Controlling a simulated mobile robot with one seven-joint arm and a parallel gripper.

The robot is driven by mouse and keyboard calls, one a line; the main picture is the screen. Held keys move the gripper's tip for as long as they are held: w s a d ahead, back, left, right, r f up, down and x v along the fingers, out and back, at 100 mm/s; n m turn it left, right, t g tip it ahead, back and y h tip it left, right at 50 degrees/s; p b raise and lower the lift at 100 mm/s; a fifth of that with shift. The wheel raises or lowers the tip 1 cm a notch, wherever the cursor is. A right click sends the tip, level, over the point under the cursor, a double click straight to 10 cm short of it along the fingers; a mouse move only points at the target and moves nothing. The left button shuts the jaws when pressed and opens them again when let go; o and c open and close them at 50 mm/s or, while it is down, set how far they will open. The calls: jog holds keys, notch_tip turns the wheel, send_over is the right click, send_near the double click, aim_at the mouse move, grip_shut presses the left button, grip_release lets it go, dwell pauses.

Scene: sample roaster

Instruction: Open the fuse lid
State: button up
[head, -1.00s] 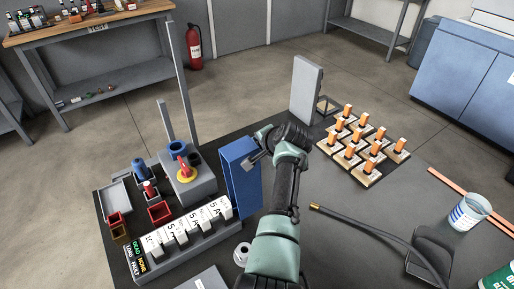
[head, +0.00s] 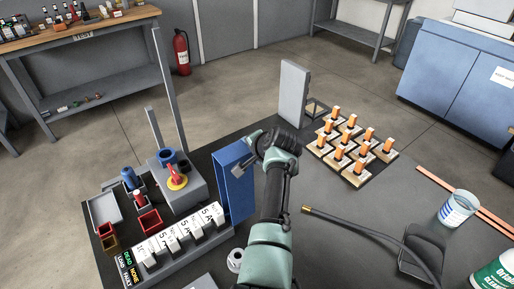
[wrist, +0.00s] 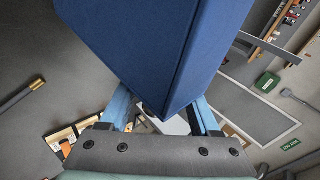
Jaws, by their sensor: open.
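An upright blue panel (head: 236,182) stands at the right end of a row of white fuse holders marked 5 A (head: 186,232). It is probably the fuse lid, but no label on it shows. My gripper (head: 250,156) is at the panel's upper right side, partly hidden behind my own wrist. In the wrist view the panel (wrist: 155,45) fills the upper middle, with a corner pointing down between my fingers. My gripper (wrist: 165,112) is open there, one finger on each side of that corner. Whether the fingers touch the panel I cannot tell.
A grey block with a red knob on a yellow disc (head: 175,177) stands left of the panel. A grey upright plate (head: 293,92) and several orange-topped wooden pieces (head: 356,148) are behind and right. A dark hose (head: 345,225) lies right of my arm.

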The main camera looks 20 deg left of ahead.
jog(key=p+v, duration=0.1)
jog(key=v, duration=1.1)
jog(key=shift+s, duration=0.15)
jog(key=shift+r, duration=0.15)
jog(key=shift+c, duration=0.3)
